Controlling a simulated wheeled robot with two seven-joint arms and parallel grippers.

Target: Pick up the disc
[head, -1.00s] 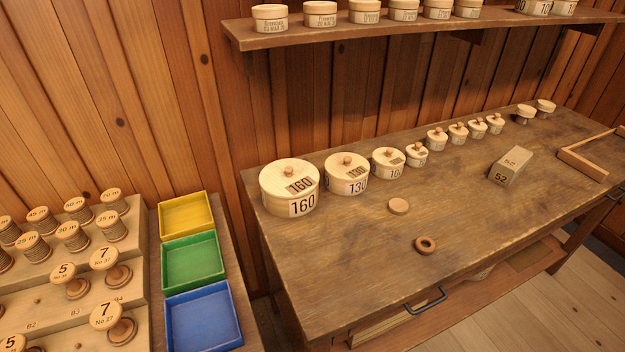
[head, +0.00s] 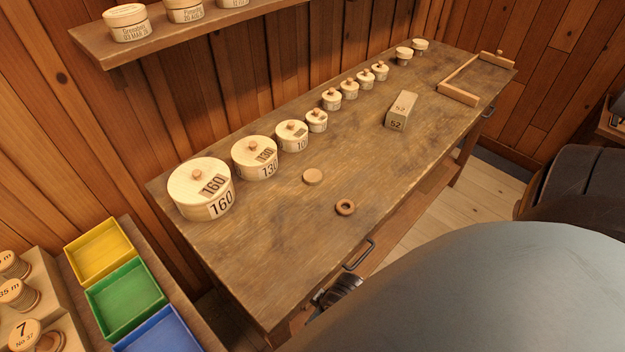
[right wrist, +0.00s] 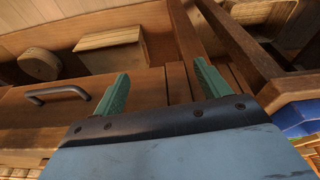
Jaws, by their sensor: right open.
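The disc (head: 312,176) is a small plain pale wooden disc lying flat on the workbench (head: 270,235), in front of the row of lidded round boxes. A darker wooden ring (head: 345,207) with a hole lies to its right, nearer the front edge. My right gripper shows in the right wrist view (right wrist: 160,88), with two green fingers wide apart and nothing between them. It is at the bench's front, below the top and away from the disc. In the head view my right arm covers the lower right. My left gripper is not in view.
Lidded boxes, the largest marked 160 (head: 200,190), line the back of the bench. A wooden block marked 52 (head: 401,111) stands farther right. A drawer handle (head: 359,254) juts from the front. Yellow (head: 99,252), green and blue trays stand left. Bench top around the disc is clear.

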